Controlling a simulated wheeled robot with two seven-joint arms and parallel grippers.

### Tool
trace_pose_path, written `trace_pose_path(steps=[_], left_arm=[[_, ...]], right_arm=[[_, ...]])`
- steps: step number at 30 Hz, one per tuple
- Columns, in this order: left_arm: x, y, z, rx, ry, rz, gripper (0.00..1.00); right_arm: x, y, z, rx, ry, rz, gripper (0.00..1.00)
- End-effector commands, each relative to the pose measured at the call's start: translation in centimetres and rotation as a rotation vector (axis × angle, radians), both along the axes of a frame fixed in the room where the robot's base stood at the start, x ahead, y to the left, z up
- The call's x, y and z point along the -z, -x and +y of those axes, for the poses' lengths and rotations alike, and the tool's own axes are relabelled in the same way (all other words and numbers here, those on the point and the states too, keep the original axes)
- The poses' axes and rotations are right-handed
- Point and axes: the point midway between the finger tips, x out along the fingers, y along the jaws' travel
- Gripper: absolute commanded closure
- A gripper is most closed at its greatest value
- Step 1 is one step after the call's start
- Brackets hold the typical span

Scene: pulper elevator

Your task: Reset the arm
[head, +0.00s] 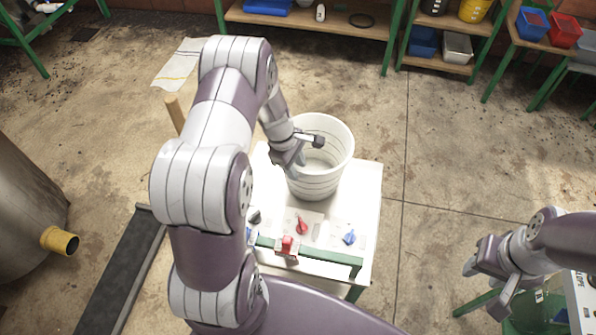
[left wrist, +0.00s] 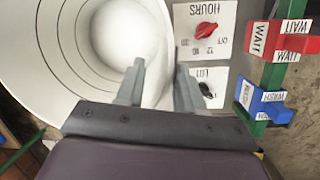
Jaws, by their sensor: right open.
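My left arm reaches over a small white table (head: 368,190). My left gripper (head: 303,150) is at the near left rim of a white ribbed bucket (head: 320,182) on it. In the left wrist view its two grey fingers (left wrist: 160,88) are apart, and the wall of the bucket (left wrist: 70,40) shows between them; I cannot tell whether they touch it. The inside of the bucket looks empty apart from a pale round patch at its bottom. My right gripper (head: 488,278) is open and empty at the lower right, apart from the table.
The table has a red knob (head: 302,226), a blue knob (head: 349,237) and a black knob. A red WAIT block (head: 287,244) sits on its green front rail. A conveyor (head: 118,265) and steel tank (head: 25,215) stand left. Shelves line the back.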

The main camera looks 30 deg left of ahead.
Motion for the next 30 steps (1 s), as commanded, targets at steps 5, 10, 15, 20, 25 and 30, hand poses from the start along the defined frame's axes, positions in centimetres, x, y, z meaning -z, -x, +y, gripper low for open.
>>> trace_pose_path(steps=[5,10,15,20,25,30], left_arm=[[-4.8,0.4,1.1,0.000,-0.003,-0.005,0.63],[-8.0,0.8,1.8,-0.001,-0.001,-0.002,0.63],[-9.2,1.0,2.0,0.001,-0.001,0.000,0.63],[-9.3,1.0,2.0,0.003,-0.001,-0.001,0.63],[-8.3,2.8,2.3,0.274,-0.066,-0.028,0.63],[-10.4,8.7,-1.3,0.933,-0.207,-0.071,0.63]], right_arm=[[0.6,0.0,0.0,0.000,0.000,0.000,0.57],[0.9,0.0,0.0,0.000,0.000,0.000,0.57],[0.9,0.0,0.0,0.000,0.000,0.000,0.57],[0.9,0.0,0.0,0.000,0.000,0.000,0.57],[0.9,0.0,0.0,0.000,0.000,0.000,0.57],[0.9,0.0,0.0,0.000,0.000,0.000,0.57]])
